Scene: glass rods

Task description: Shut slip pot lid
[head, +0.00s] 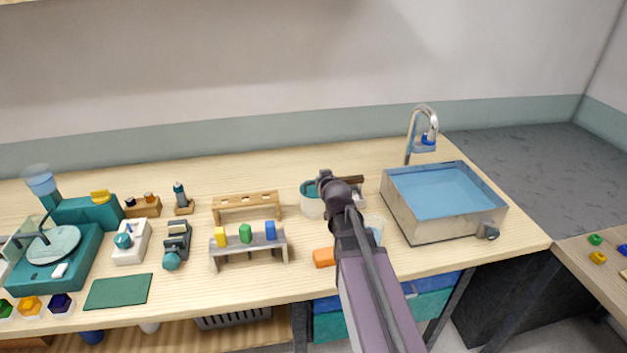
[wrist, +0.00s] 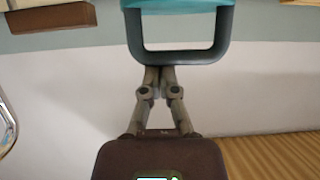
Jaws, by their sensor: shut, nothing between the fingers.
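The slip pot (head: 311,206) is a pale round pot with teal at its top, on the bench just left of my gripper in the head view. My gripper (head: 326,181) is over its right side and hides part of it. In the wrist view, a dark grey loop handle (wrist: 178,53) hangs below a teal part (wrist: 175,5), seemingly the lid. My gripper's fingers (wrist: 160,69) are shut and empty, with their tips at the loop's lower bar. I cannot tell whether they touch it. The lid's angle is unclear.
A steel sink (head: 412,220) stands right of my arm. A wooden rack (head: 247,197) and a grey stand (head: 249,243) with coloured blocks are to the left. An orange block (head: 323,257) lies in front of the pot.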

